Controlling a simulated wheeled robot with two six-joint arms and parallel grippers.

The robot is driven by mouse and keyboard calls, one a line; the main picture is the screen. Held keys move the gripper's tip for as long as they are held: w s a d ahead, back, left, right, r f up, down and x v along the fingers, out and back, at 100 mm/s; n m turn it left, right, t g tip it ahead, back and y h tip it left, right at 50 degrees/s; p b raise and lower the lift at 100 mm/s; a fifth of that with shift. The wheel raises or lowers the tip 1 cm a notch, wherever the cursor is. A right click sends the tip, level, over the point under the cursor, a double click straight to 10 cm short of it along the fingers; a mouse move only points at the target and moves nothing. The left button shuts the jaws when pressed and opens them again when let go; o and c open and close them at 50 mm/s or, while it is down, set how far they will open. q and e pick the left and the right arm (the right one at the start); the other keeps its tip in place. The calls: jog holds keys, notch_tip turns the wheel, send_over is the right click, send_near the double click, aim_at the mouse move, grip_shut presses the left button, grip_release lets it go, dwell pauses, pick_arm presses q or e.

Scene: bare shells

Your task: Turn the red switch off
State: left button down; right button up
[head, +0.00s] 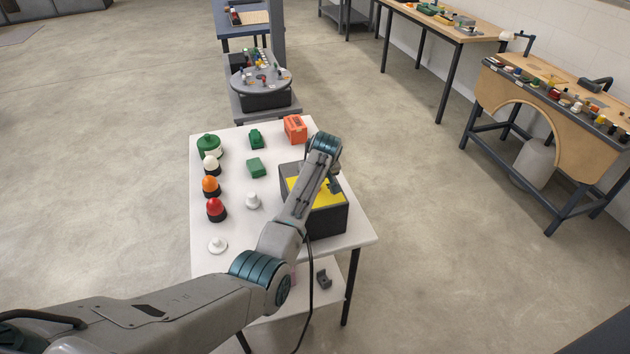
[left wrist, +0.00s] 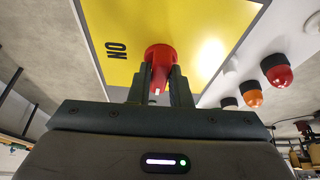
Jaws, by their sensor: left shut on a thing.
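The red switch (left wrist: 160,52) is a round red knob on a yellow panel (left wrist: 205,30) in the left wrist view. The word ON is printed on the panel beside it. My left gripper (left wrist: 160,72) is shut on the red switch, one finger on each side. In the head view the panel lies on top of a dark box (head: 328,224) at the table's right side. My left gripper (head: 334,184) is over it, and the switch is hidden there by my arm. My right gripper is not in view.
The white table (head: 280,262) also holds red (head: 215,208), orange (head: 210,185) and white (head: 211,164) domes, green parts (head: 257,167) and an orange-red box (head: 295,128). A grey round stand (head: 260,84) is behind. Workbenches (head: 552,115) line the right wall.

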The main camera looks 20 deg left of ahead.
pick_arm(q)
jog(key=shift+r, duration=0.15)
dwell(0.3)
jog(key=c, duration=1.4)
grip_release()
jog(key=shift+o, duration=0.2)
jog(key=b+v, duration=0.3)
jog(key=v, duration=0.7)
jog(key=shift+d+r+b, duration=0.2)
jog(key=shift+r+b, duration=0.1)
jog(key=shift+b, duration=0.05)
jog(key=shift+s, duration=0.1)
